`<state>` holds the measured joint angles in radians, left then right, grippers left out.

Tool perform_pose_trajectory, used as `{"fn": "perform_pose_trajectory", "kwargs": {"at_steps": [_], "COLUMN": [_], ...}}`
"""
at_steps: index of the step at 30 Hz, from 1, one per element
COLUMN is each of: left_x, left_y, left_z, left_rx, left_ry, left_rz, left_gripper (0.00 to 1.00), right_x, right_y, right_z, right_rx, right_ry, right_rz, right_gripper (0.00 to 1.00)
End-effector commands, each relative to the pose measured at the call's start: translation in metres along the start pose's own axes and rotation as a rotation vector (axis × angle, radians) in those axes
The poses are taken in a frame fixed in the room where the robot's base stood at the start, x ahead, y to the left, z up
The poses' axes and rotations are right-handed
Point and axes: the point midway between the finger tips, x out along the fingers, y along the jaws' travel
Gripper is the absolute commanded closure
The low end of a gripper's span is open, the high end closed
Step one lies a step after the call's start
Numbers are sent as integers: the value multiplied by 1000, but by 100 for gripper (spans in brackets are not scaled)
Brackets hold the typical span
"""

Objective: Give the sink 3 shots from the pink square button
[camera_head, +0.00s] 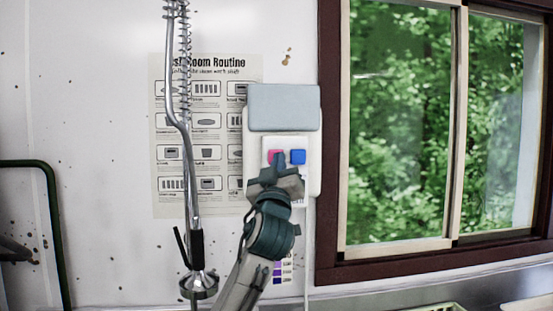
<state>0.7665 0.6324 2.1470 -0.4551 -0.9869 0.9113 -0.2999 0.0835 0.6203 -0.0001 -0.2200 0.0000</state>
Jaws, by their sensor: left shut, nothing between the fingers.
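A white wall dispenser (313,180) with a grey-blue top (284,108) hangs beside the window. On its front panel are a pink square button (273,156) and, to its right, a blue square button (298,157). My left gripper (280,160) is shut and empty, right in front of the panel. Its fingertips overlap the lower right of the pink button. I cannot tell whether they touch it. My arm and gripper hide the lower part of the dispenser. The sink basin is not clearly visible. My right gripper is not in view.
A spring spray hose (187,120) with a spray head (198,284) hangs just left of my arm. A poster (205,130) is on the wall behind it. A dark-framed window (329,130) is at the right. A green rail (54,225) stands at the far left.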

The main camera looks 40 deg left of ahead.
Motion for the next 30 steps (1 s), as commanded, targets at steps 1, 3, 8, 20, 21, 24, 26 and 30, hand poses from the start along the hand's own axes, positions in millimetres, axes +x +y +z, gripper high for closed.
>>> {"fn": "perform_pose_trajectory", "kwargs": {"at_steps": [1,3,8,20,21,24,26,30], "left_x": [0,1,5,7,7,8,8,10], "left_y": [0,-1,-4,-4,-4,-4,-5,-5], "left_z": [1,2,4,4,4,4,5,5], "left_rx": [0,0,0,0,0,0,0,0], "left_ry": [0,0,1,0,0,0,0,0], "left_rz": [0,0,-1,0,0,0,0,0], "left_gripper": [100,100,100,100,100,100,100,100], "right_x": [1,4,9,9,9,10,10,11], "right_y": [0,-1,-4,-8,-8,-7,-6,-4], "right_z": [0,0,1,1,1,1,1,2], "right_rx": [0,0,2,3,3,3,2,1], "right_ry": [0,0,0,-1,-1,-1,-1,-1], "right_rz": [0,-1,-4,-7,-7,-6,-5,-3], "right_gripper": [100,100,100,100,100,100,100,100]}}
